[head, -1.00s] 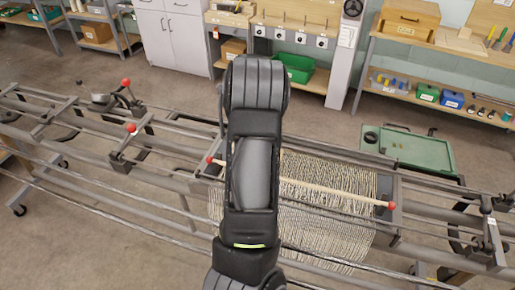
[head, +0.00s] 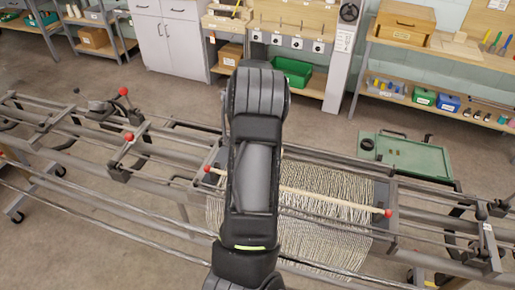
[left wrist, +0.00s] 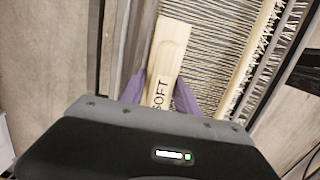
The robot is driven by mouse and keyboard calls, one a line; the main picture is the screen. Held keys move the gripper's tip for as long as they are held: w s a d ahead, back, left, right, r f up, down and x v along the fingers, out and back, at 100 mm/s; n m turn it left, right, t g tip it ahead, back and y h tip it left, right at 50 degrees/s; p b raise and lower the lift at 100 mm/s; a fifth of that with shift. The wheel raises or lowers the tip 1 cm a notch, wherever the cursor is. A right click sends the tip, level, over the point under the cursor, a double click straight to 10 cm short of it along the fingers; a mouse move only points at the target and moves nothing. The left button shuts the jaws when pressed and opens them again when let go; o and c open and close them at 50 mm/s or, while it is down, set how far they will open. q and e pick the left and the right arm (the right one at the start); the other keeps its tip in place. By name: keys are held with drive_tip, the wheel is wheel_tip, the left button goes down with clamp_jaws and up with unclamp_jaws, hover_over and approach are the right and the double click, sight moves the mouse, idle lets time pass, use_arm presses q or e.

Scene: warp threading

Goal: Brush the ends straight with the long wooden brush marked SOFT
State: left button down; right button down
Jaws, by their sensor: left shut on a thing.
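The long wooden brush (left wrist: 170,55), pale and marked SOFT, is held between the two purple fingers of my left gripper (left wrist: 160,92), which is shut on it. In the left wrist view it points up and away over the ends (left wrist: 215,50), which lie as many thin parallel strands. In the head view the ends (head: 325,225) hang over the loom below a wooden rod (head: 330,200) with red knobs. My arm covers the left part of the ends there and hides the gripper and brush. Whether the brush touches the ends I cannot tell. My right gripper is out of view.
The grey metal loom frame (head: 440,190) runs across the head view, with red-knobbed levers (head: 128,136) at left. A green tray (head: 420,157) stands behind it at right. Shelves with bins and tools line the back wall, with clear floor (head: 300,120) between.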

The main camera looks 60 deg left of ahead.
use_arm(q)
drive_tip(key=shift+d+r, duration=0.1)
drive_tip(key=shift+r, duration=0.75)
drive_tip(key=shift+f, duration=0.1)
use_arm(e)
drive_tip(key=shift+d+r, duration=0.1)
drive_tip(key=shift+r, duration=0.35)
use_arm(q)
drive_tip(key=w+a+r, duration=0.4)
drive_tip(key=w+a, duration=0.1)
drive_tip(key=shift+w+a, duration=0.2)
drive_tip(key=shift+w, duration=0.2)
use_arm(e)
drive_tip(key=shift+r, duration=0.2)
